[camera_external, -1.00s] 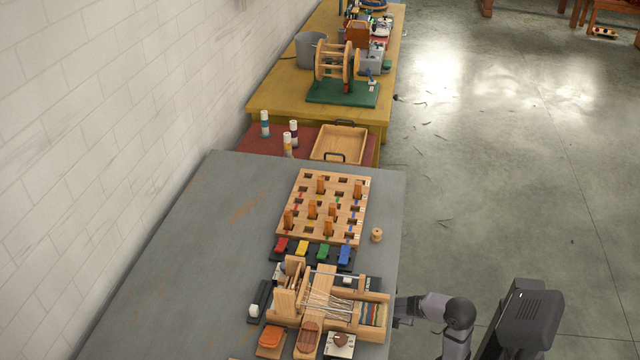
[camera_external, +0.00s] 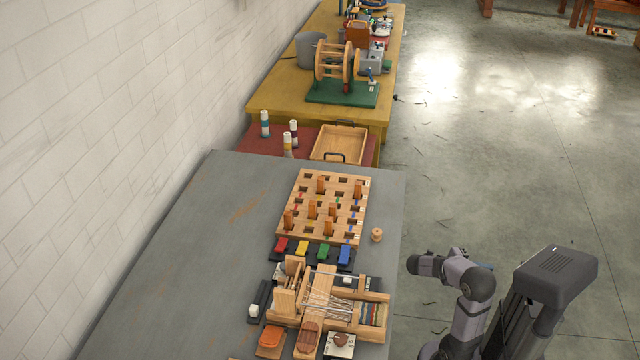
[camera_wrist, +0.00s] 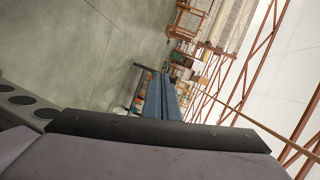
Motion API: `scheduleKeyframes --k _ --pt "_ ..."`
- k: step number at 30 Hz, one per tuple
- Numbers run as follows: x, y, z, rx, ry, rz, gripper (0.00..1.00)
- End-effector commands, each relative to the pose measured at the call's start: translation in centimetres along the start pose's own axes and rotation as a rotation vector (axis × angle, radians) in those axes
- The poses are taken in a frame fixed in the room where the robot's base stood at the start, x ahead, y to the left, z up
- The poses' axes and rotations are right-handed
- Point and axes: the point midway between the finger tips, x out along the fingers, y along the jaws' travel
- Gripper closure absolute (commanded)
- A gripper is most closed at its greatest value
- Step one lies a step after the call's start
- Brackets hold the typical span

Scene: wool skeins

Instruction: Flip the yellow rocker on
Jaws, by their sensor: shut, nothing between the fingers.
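The yellow rocker (camera_external: 302,248) sits in a row on a dark base, between a red rocker (camera_external: 281,245) and a green rocker (camera_external: 323,251), with a blue rocker (camera_external: 344,256) at the right end. Its tilt is too small to tell. My gripper (camera_external: 486,266) is only partly seen behind my folded arm, off the table's right side, well apart from the rockers. It is shut and holds nothing. The wrist view shows floor and far furniture, no rocker.
A wooden pegboard (camera_external: 294,206) stands behind the rockers and a small wooden loom (camera_external: 376,298) in front. A wooden spool (camera_external: 377,235) is near the right edge of the grey table (camera_external: 190,250). The table's left side is clear.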

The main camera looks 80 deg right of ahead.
Motion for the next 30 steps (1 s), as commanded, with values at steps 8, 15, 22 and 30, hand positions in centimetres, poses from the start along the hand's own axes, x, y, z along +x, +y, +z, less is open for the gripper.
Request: scheduleKeyframes --k 8,15,22,30 --pt "-2.3 -6.2 -4.1 0.087 0.097 0.049 1.00" --pt "-5.5 -8.5 -4.6 0.241 0.130 0.169 1.00" --pt "-10.3 -9.4 -3.3 0.449 0.155 0.346 1.00" --pt "-18.6 -9.6 -0.9 0.727 0.238 0.605 1.00"
